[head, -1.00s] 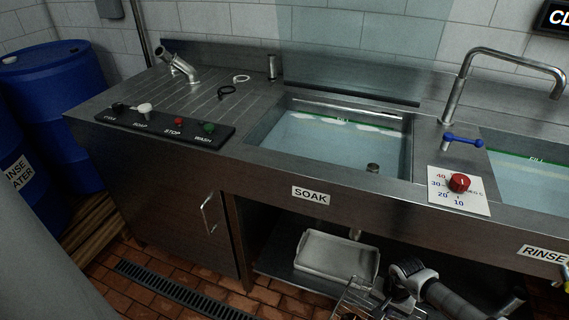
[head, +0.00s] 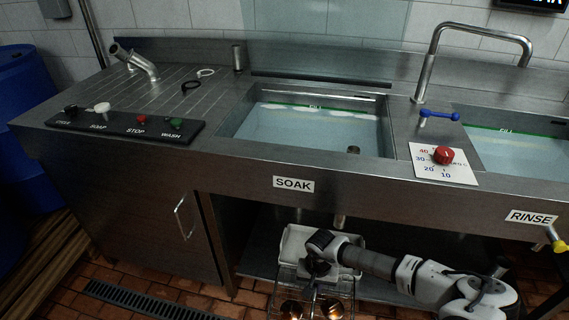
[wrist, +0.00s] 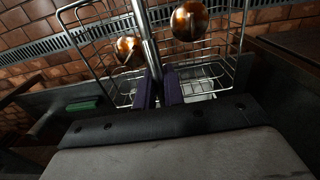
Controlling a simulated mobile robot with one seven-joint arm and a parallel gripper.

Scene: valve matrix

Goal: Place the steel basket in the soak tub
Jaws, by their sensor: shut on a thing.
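The steel basket (head: 350,291) is a wire basket low in front of the sink's lower shelf. It holds brown, shiny round pieces (head: 290,308). My gripper (head: 316,270) is above it; in the wrist view my gripper (wrist: 159,88) has its dark fingers shut on the upright steel handle bar (wrist: 148,45) of the basket (wrist: 235,70). The basket's underside is out of sight. The soak tub (head: 225,125), above the SOAK label (head: 293,184), holds bluish water with a green FILL line. The basket is outside and below the tub.
The counter front (head: 390,180) stands between basket and tub. A tap (head: 428,65) with a blue handle (head: 439,114) and a red dial (head: 444,155) are right of the tub. A pale tray (head: 293,240) is on the lower shelf. A control panel (head: 125,127) is at left.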

